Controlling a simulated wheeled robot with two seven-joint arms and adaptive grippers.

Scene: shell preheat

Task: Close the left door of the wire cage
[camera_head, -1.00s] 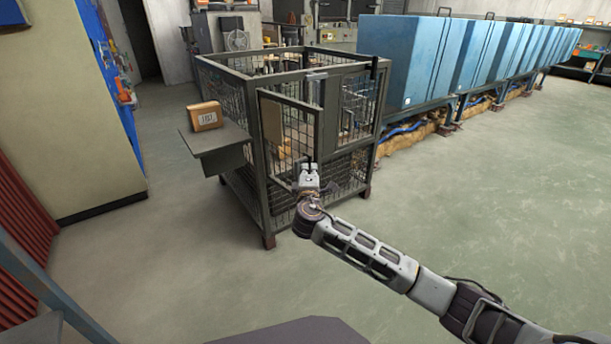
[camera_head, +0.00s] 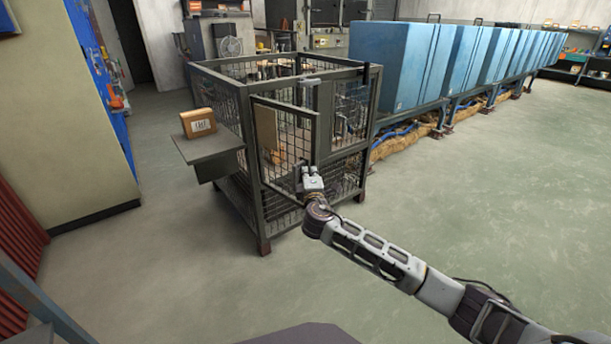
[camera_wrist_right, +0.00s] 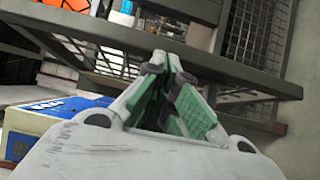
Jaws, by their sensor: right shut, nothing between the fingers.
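The wire cage (camera_head: 258,180) is a dark grey frame with mesh sides, standing in the middle of the head view. Its left door (camera_head: 284,137), a mesh panel in a grey frame, stands ajar, angled out from the front. My right gripper (camera_head: 311,172) is at the lower part of this door's free edge. Its fingers (camera_wrist_right: 165,88) are shut and empty in the right wrist view, near dark bars and mesh. I cannot tell whether they touch the door. My left gripper is not in view.
A grey side shelf (camera_head: 212,152) with a brown box (camera_head: 198,123) sticks out left of the cage. Blue cabinets (camera_head: 400,65) stand in a row behind at the right. The floor (camera_head: 490,190) at the right is clear. A blue and yellow box (camera_wrist_right: 50,128) shows in the wrist view.

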